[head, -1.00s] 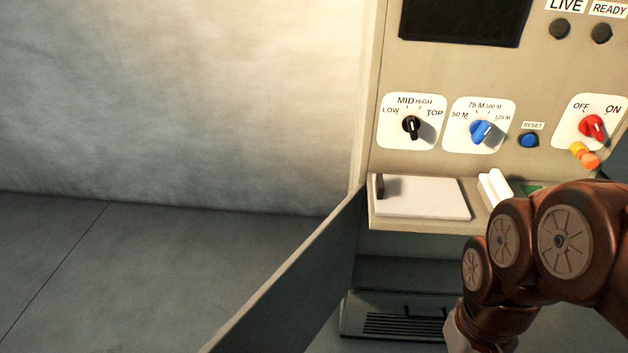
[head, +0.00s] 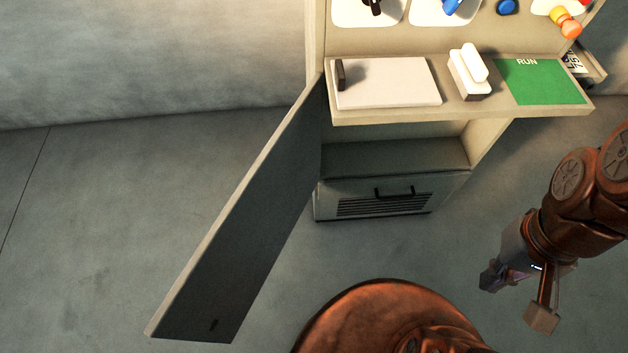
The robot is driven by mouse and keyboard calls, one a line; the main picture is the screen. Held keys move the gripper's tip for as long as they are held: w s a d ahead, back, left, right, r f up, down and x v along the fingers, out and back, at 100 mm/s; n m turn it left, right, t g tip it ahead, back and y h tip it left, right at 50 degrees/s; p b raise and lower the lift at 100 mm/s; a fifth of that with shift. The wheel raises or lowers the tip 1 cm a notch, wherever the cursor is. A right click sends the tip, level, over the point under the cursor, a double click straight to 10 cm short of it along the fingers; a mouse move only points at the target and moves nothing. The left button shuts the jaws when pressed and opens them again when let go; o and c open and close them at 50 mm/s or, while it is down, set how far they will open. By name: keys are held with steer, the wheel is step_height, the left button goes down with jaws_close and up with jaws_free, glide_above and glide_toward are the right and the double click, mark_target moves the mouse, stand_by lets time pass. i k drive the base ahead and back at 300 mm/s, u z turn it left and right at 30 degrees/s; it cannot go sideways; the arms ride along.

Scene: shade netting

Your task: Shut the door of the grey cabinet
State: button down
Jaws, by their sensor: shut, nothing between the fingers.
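The cabinet (head: 460,107) stands at the upper middle of the head view and looks beige in this light. Its door (head: 250,215) stands wide open, swung out from the left side of the cabinet toward the lower left. The lower compartment (head: 395,153) is uncovered.
A low vented unit with a dark handle (head: 395,193) sits at the cabinet's base. The cabinet's ledge carries a white plate (head: 390,82), a white switch (head: 468,70) and a green RUN panel (head: 541,82). Floor (head: 100,230) left of the door is clear.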

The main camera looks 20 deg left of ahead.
mark_target(210, 301)
steer(key=z, duration=1.35)
steer(key=k, duration=2.35)
steer(key=u, duration=1.3)
steer(key=i, duration=0.55)
steer(key=z, duration=0.1)
steer(key=k, duration=1.15)
steer(key=u, duration=1.15)
steer(key=i, duration=0.5)
steer(key=z, duration=0.05)
